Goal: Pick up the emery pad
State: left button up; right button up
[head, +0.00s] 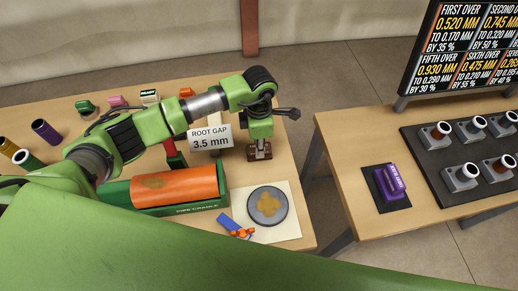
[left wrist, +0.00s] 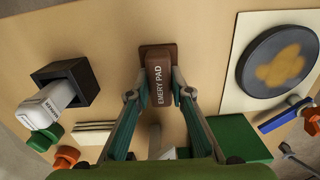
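The emery pad (left wrist: 159,86) is a brown block with its name in white letters. In the left wrist view it stands in a darker brown base on the wooden table. In the head view its brown base (head: 259,154) shows below my left gripper (head: 259,141), near the table's right edge. My left gripper (left wrist: 160,83) points down with one finger on each side of the pad, the tips close to its sides. I cannot tell whether they touch it. My right gripper is not in view.
An orange pipe (head: 176,185) lies in a green cradle (head: 190,209). A grey disc (head: 267,206) rests on a white sheet, with a blue-and-orange item (head: 235,227) beside it. A black marker holder (left wrist: 85,79) stands left of the pad. A second table (head: 345,151) stands across a gap.

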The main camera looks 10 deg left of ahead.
pick_arm(q)
grip_shut()
jog(key=shift+r, duration=0.1)
jog(key=shift+w+r, duration=0.1)
jog(key=shift+r, duration=0.45)
jog(key=s+d+r+b, duration=0.3)
jog(key=s+r+b, duration=0.4)
jog(key=s+r, duration=0.4)
jog(key=shift+s+d+r, duration=0.4)
jog(key=shift+s, duration=0.95)
